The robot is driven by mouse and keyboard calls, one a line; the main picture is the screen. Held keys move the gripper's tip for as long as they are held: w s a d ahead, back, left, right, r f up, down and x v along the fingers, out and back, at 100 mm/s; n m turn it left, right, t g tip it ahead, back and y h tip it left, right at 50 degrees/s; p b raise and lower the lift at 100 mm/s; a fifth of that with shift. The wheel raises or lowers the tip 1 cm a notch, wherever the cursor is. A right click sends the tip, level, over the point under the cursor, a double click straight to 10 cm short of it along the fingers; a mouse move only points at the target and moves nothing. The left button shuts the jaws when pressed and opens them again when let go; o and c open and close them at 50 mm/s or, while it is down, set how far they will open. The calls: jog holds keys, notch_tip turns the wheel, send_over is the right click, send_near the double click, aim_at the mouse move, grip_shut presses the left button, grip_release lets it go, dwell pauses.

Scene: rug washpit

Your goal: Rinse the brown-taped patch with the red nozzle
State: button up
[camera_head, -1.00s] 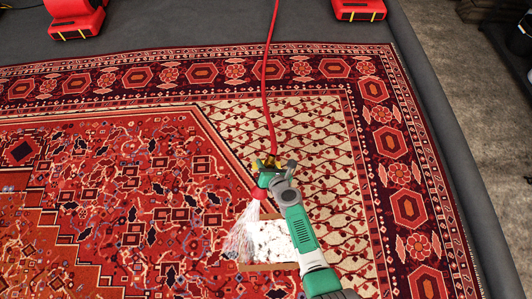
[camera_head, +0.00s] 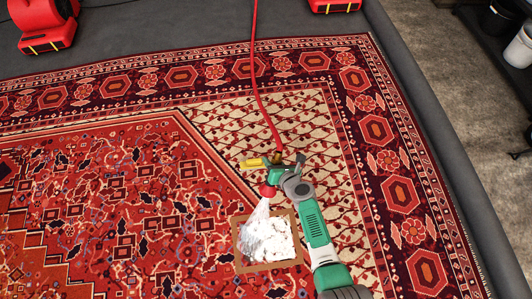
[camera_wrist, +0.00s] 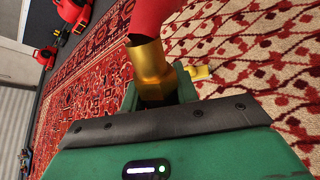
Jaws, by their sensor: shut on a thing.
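My gripper (camera_head: 283,172) is shut on the red nozzle (camera_head: 267,190), which has a yellow lever (camera_head: 253,163) and a brass fitting. The nozzle points down, and white water spray (camera_head: 261,211) leaves it towards the patch. The brown-taped patch lies flat on the rug, below and beside my gripper. Its brown tape (camera_head: 270,267) forms a square around white foam (camera_head: 280,243). The spray lands on the left and middle of the foam. In the wrist view the brass fitting (camera_wrist: 149,70) sits between the fingers; the nozzle's tip and the patch are hidden there.
A red hose (camera_head: 259,80) runs from the nozzle's back across the rug's far edge. Red blowers (camera_head: 45,25) stand at the far side. The patterned rug (camera_head: 110,190) is otherwise clear. A grey rim (camera_head: 418,110) borders it on the right.

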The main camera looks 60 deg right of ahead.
jog(key=shift+s+d, duration=1.8)
jog(key=shift+s, duration=1.85)
jog(key=shift+s+d, duration=1.8)
jog(key=shift+s, duration=1.8)
jog(key=w+a+p, duration=0.1)
jog(key=w+a, duration=1.3)
jog(key=w, duration=0.3)
jog(key=shift+w+a+p, duration=0.15)
jog(key=shift+a+p, duration=0.1)
jog(key=shift+p, duration=0.15)
jog(key=shift+r, duration=0.15)
